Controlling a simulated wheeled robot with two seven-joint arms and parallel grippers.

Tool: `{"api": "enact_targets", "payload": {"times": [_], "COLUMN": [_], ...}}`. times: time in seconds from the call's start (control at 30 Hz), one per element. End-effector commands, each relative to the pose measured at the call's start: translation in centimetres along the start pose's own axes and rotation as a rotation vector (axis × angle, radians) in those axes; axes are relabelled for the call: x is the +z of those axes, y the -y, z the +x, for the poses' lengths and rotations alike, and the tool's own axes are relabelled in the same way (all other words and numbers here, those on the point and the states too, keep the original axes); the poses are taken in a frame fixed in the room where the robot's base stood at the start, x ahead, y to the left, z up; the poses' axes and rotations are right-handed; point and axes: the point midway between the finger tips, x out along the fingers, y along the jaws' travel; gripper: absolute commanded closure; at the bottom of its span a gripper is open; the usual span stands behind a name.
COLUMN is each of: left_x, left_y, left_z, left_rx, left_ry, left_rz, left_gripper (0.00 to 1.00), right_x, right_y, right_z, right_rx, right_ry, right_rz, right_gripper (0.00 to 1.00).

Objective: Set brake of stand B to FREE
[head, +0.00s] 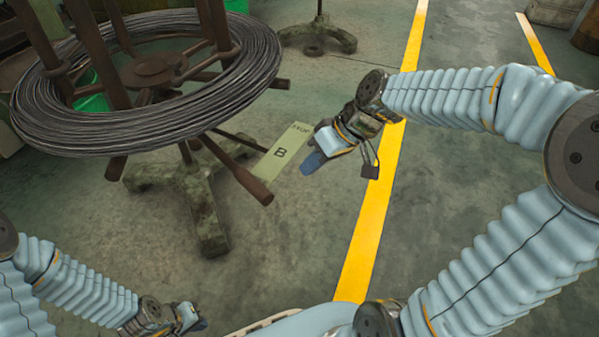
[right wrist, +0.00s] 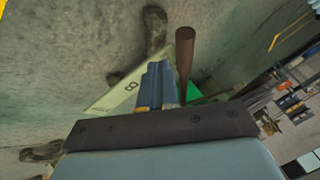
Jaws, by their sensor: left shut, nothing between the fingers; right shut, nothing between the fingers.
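Stand B is a rusty reel stand with a mottled grey-green foot (head: 207,205), and it carries a coil of dark wire (head: 140,140). A pale green plate (head: 281,150) marked B, with small lettering that looks like STOP, sits at its right side. A brown bar with a thick end (head: 250,184) sticks out beside the plate; I cannot tell if it is the brake lever. My right gripper (head: 313,161) is shut and empty, just right of the plate. In the right wrist view its blue fingers (right wrist: 155,86) appear beside a brown rod (right wrist: 184,62) and the plate (right wrist: 124,90). My left gripper (head: 197,322) is shut, low in front.
Yellow floor lines (head: 385,180) run along the right. Another stand's foot (head: 318,38) is at the back. Green bins (head: 92,98) show behind the coil. The floor between stand and line is clear.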

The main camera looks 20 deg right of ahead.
Motion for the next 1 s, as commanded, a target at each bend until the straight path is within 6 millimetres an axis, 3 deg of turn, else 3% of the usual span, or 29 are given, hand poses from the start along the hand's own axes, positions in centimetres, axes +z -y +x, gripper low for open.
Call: {"api": "enact_targets", "payload": {"times": [0.1, 0.33, 0.87, 1.0], "left_x": [0.0, 0.0, 0.0, 0.0], "left_y": [-0.1, -0.2, -0.2, -0.4], "left_z": [-0.5, -0.7, -0.7, -1.1], "left_rx": [-0.001, -0.002, -0.002, -0.002], "left_ry": [-0.001, -0.002, -0.002, -0.001], "left_rz": [0.000, -0.001, -0.001, 0.000], "left_gripper": [1.00, 1.00, 1.00, 1.00], "right_x": [-0.1, 0.0, 0.0, -0.1], "right_y": [0.1, 0.0, -0.1, -0.6], "right_z": [-2.3, -4.1, -4.2, -2.6], "right_rx": [0.003, 0.002, 0.003, 0.006], "right_ry": [-0.004, -0.002, -0.003, 0.017], "right_rz": [-0.001, -0.001, 0.000, 0.030], "right_gripper": [1.00, 1.00, 1.00, 1.00]}}
